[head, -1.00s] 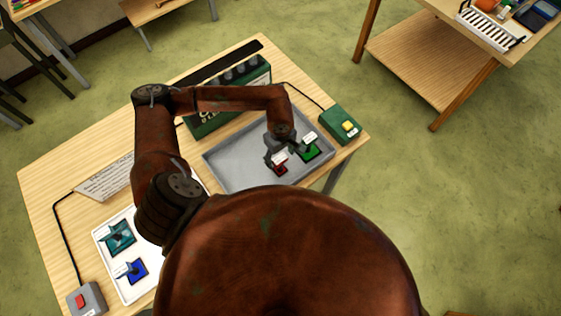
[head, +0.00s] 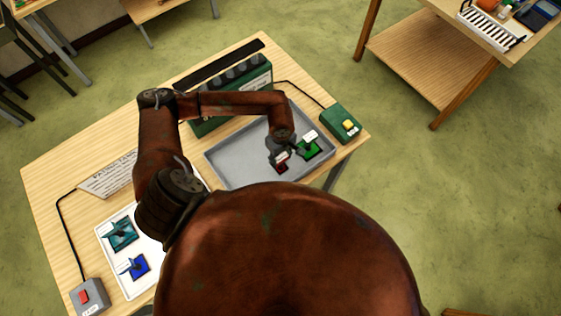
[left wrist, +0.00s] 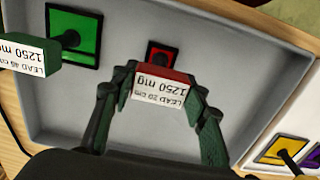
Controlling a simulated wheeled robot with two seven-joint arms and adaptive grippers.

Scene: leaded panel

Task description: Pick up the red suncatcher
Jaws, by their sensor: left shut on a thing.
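My left gripper (head: 281,155) is shut on this handle, with one green-padded finger (left wrist: 160,92) at each side. I cannot tell whether the square touches the tray floor. My right gripper is in neither view.
A green suncatcher (head: 310,149) with a label block sits close beside, in the same tray. A white tray (head: 115,285) holds teal and blue pieces. A green box (head: 343,122) with a yellow button stands at the right, and a dark green case (head: 215,118) behind the tray.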

